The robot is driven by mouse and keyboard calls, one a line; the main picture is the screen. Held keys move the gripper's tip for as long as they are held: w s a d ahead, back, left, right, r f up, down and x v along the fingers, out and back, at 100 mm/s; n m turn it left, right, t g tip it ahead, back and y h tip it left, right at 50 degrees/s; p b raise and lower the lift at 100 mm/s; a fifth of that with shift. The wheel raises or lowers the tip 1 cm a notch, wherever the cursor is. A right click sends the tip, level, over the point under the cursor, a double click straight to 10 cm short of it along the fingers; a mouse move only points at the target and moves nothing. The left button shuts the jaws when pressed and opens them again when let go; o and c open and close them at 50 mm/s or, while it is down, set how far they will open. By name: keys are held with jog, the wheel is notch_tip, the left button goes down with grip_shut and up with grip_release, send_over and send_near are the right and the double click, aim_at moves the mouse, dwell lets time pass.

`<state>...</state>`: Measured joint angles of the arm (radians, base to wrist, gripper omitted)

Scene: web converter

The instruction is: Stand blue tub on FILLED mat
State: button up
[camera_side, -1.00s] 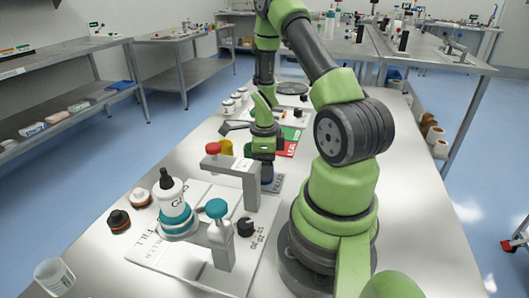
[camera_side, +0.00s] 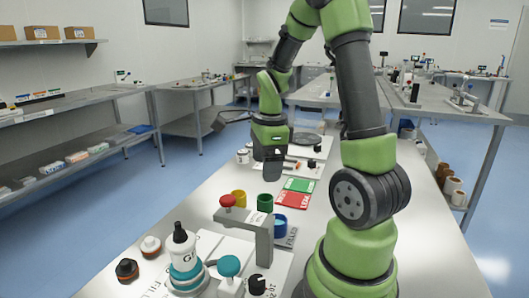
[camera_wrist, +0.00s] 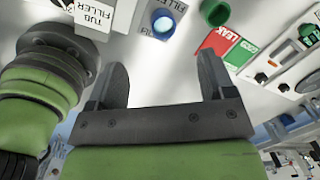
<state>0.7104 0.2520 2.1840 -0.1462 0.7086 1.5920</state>
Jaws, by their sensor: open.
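The blue tub (camera_side: 280,224) stands upright on the grey FILLED mat (camera_side: 291,240), beside the grey bracket with the red knob. In the wrist view the blue tub (camera_wrist: 163,22) shows from above, with the mat's printed letters (camera_wrist: 151,32) partly visible beside it. My gripper (camera_side: 272,178) hangs in the air above and behind the tub, apart from it. In the wrist view my gripper (camera_wrist: 163,75) has its two fingers wide apart with nothing between them. The tub's foot is partly hidden by the bracket in the side view.
Red (camera_side: 293,200) and green (camera_side: 299,185) mats lie beyond. The filler bracket (camera_side: 262,235) and a white dropper bottle (camera_side: 182,250) stand in front.

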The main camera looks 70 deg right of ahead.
jog(key=s+a+r+n+t+y, duration=0.1)
jog(key=s+a+r+n+t, duration=0.1)
jog(key=a+r+n, duration=0.4)
jog(key=s+a+r+n+t+y, duration=0.1)
jog(key=s+a+r+n+t, duration=0.2)
jog(key=a+n, duration=1)
jog(key=shift+r+n+t+y, duration=0.3)
jog(key=shift+r+n+t, duration=0.3)
jog(key=shift+r+n, duration=1.65)
jog(key=shift+s+f+n, duration=0.1)
jog(key=shift+f+n, duration=0.55)
jog(key=shift+f, duration=0.05)
